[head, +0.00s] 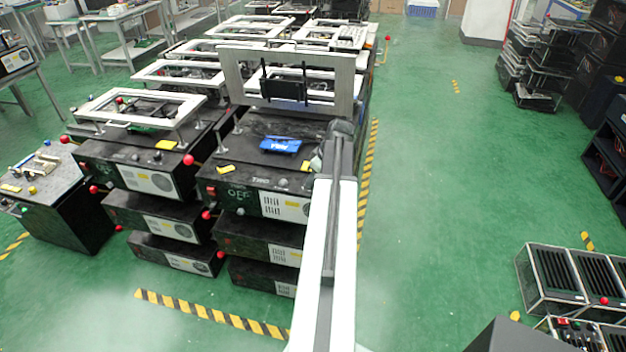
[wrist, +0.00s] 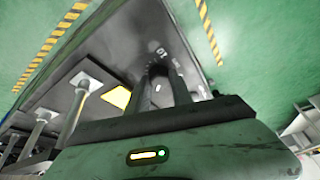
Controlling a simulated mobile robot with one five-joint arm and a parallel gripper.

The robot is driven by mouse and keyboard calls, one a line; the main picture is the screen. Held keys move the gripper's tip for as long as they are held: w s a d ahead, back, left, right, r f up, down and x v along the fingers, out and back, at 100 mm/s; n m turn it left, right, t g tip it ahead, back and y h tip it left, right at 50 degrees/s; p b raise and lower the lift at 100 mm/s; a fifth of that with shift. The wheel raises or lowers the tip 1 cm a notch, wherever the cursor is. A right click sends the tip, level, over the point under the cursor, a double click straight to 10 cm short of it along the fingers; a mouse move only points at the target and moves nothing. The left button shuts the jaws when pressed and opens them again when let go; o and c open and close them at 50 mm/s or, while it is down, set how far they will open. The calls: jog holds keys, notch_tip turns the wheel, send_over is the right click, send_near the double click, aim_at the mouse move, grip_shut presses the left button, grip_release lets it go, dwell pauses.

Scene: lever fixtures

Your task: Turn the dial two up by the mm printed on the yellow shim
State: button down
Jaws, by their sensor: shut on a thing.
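My gripper (wrist: 160,80) reaches down to the top of a black box and is shut on a dark, round dial (wrist: 157,71). Its fingers cover much of the dial. Small white marks, with what looks like 10, are printed beside it. A yellow piece (wrist: 118,97), perhaps the yellow shim, lies left of the fingers on the box; no print on it can be read. In the head view my gripper (head: 318,162) is at the right edge of the black box (head: 240,180), partly hidden by my arm. A yellow piece (head: 225,169) lies at the box's front left.
A blue plate (head: 281,145) lies on the box, left of my gripper. A grey frame on posts (head: 340,82) stands behind it. Similar black boxes stand left and behind. Black racks (head: 550,280) stand at lower right.

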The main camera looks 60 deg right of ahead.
jog(key=shift+a+m+g+h, duration=0.15)
jog(key=shift+m+h, duration=0.2)
jog(key=shift+m, duration=0.6)
jog(key=shift+a+m+g+h, duration=0.15)
jog(key=shift+m+h, duration=0.2)
jog(key=shift+m, duration=0.6)
jog(key=shift+w+d+m+g+h, duration=0.1)
jog(key=shift+m+g+h, duration=0.4)
jog(key=shift+m, duration=1.4)
jog(key=shift+h, duration=0.3)
jog(key=c, duration=1.1)
grip_release()
jog(key=shift+r, duration=0.15)
jog(key=p+v, duration=0.7)
jog(key=shift+s+r, duration=0.25)
